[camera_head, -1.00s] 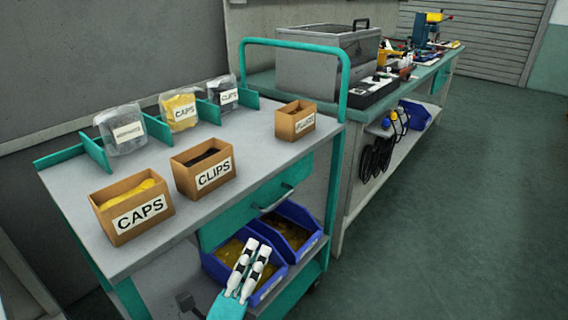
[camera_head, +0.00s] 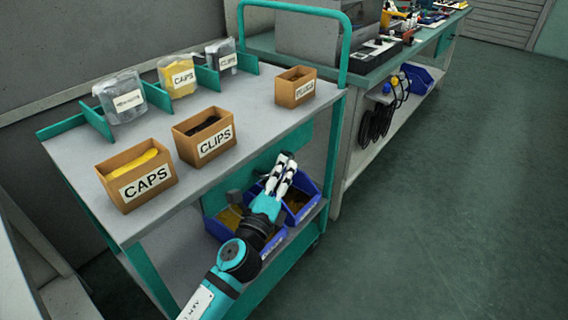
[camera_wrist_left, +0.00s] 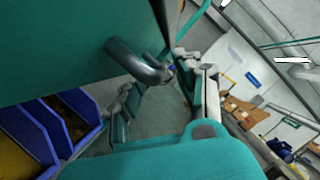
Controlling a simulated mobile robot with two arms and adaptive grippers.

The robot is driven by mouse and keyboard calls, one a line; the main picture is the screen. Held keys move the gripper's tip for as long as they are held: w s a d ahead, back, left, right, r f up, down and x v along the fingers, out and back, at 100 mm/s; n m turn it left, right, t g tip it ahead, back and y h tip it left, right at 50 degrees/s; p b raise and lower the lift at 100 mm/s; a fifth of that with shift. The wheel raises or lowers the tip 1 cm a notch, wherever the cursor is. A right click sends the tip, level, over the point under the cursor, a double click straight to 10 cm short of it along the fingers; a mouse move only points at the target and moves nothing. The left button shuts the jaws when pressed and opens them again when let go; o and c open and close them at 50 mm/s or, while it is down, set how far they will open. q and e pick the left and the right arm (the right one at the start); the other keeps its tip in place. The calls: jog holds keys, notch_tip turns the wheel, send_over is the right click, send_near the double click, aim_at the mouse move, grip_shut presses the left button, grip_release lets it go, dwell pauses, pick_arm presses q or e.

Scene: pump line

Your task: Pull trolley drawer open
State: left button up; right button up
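The trolley (camera_head: 240,120) has a teal drawer front (camera_head: 262,162) under its grey top. The drawer front also fills the upper left of the left wrist view (camera_wrist_left: 65,45), with a dark grey bar handle (camera_wrist_left: 135,60) on it. My left gripper (camera_head: 284,171) is in front of the drawer, its white-and-black fingers pointing up toward it. In the left wrist view the fingers (camera_wrist_left: 160,95) stand apart, with the handle's near end close to the gap between their tips. I cannot tell whether they touch it. The handle is hidden in the head view. My right gripper is not in view.
Blue bins (camera_head: 299,206) stand on the trolley's lower shelf, below my left gripper. Labelled cardboard boxes (camera_head: 138,178) and clear bags (camera_head: 120,100) sit on the top. A workbench (camera_head: 350,140) stands behind the trolley. The floor at right is clear.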

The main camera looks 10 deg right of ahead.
pick_arm(q)
jog(key=shift+x, duration=1.35)
jog(key=shift+s, duration=0.1)
grip_shut()
